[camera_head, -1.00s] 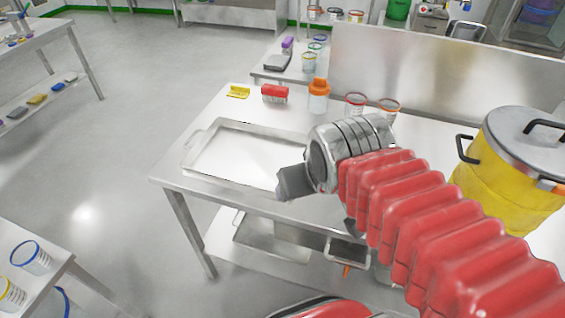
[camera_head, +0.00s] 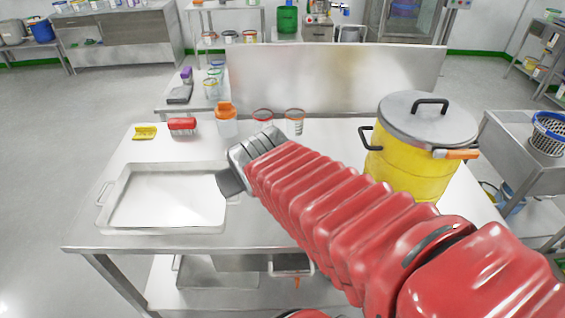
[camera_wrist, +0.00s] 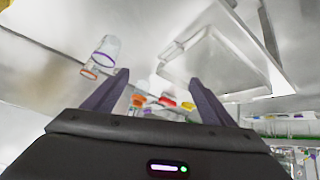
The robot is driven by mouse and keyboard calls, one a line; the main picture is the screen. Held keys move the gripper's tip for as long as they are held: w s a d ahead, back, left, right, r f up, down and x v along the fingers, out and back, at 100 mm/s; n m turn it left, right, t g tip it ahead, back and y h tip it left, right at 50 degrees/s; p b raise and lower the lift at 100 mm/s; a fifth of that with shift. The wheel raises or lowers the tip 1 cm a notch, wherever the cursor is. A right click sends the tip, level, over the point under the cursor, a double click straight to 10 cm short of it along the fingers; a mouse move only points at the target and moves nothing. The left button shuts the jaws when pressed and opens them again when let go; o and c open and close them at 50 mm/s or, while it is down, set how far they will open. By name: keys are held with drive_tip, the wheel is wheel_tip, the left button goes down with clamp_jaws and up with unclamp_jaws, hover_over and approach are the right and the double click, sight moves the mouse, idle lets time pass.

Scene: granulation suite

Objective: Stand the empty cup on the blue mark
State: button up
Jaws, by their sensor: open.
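Two clear cups stand toward the back of the steel table (camera_head: 265,240) in the head view: a red-rimmed cup (camera_head: 262,119) and an orange-rimmed cup (camera_head: 295,122). I cannot tell which is empty. The wrist view shows a purple-rimmed clear cup (camera_wrist: 106,47) and part of an orange-rimmed one beyond my left finger. My gripper (camera_wrist: 158,76) is open with nothing between its fingers. In the head view its dark finger (camera_head: 230,183) is over the right edge of the tray, apart from the cups. I see no blue mark.
A shallow steel tray (camera_head: 112,205) lies at the left of the table. An orange-capped bottle (camera_head: 227,123), red brush (camera_head: 182,126) and yellow item (camera_head: 145,133) stand behind it. A large yellow pot (camera_head: 412,165) stands at the right. A steel panel (camera_head: 335,78) rises behind.

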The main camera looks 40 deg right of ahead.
drive_tip(key=w+d+f+t, duration=0.1)
drive_tip(key=d+f+t, duration=0.1)
drive_tip(key=d, duration=0.5)
drive_tip(key=w+d+f+t, duration=0.2)
drive_tip(key=d+f, duration=0.2)
drive_tip(key=d, duration=0.3)
drive_tip(key=w+d+f+m+t, duration=0.1)
drive_tip(key=d+f+t, duration=0.1)
drive_tip(key=d+f, duration=0.2)
drive_tip(key=d, duration=0.3)
drive_tip(key=shift+w+h, duration=0.3)
drive_tip(key=shift+w, duration=0.1)
drive_tip(key=shift+d, duration=0.1)
